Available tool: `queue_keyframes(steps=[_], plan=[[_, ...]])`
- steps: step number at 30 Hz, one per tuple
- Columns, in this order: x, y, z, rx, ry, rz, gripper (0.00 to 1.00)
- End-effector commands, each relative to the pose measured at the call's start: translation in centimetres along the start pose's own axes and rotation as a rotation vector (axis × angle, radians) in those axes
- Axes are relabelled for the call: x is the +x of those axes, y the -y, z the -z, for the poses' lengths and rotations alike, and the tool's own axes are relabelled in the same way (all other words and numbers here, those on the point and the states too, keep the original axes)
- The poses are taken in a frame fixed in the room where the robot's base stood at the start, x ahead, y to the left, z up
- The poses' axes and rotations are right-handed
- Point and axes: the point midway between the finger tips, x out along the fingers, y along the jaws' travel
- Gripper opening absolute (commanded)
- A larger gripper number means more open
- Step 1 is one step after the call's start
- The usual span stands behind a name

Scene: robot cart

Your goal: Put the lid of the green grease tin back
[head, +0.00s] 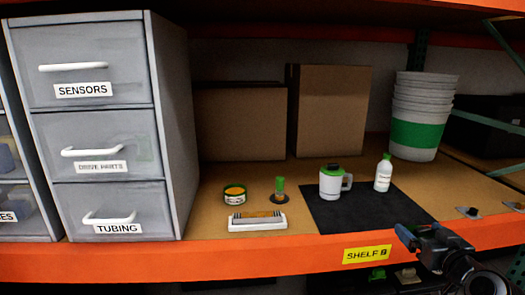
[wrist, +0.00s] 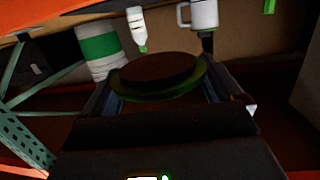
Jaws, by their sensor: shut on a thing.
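The green grease tin (head: 235,196) stands open on the shelf board, left of centre in the head view, with orange-yellow grease showing at its top. My gripper (head: 412,236) is at the lower right of the head view, in front of the shelf's orange edge and well to the right of the tin. In the wrist view my gripper (wrist: 178,90) is shut on a round lid (wrist: 158,75), dark brown on its face with a green rim. The lid lies between the two fingers. I cannot make it out in the head view.
A white tray (head: 257,225) and a small green-topped item (head: 280,188) stand near the tin. A dark mat (head: 350,217) bears a mug (head: 331,184) and a white bottle (head: 383,174). A grey drawer cabinet (head: 170,130) stands left; stacked buckets (head: 418,115) stand back right.

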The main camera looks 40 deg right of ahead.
Motion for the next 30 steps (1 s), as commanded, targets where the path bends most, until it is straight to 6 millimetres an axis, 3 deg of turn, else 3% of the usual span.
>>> queue_keyframes(steps=[5, 12, 18, 30], plan=[[-1.2, 4.6, -2.8, -0.009, 0.005, 0.073, 0.64], [-3.7, 14.2, -8.6, -0.033, 0.008, 0.227, 0.64], [-5.4, 21.1, -12.6, -0.051, 0.004, 0.337, 0.64], [-8.4, 33.0, -19.6, -0.080, 0.001, 0.522, 0.64]])
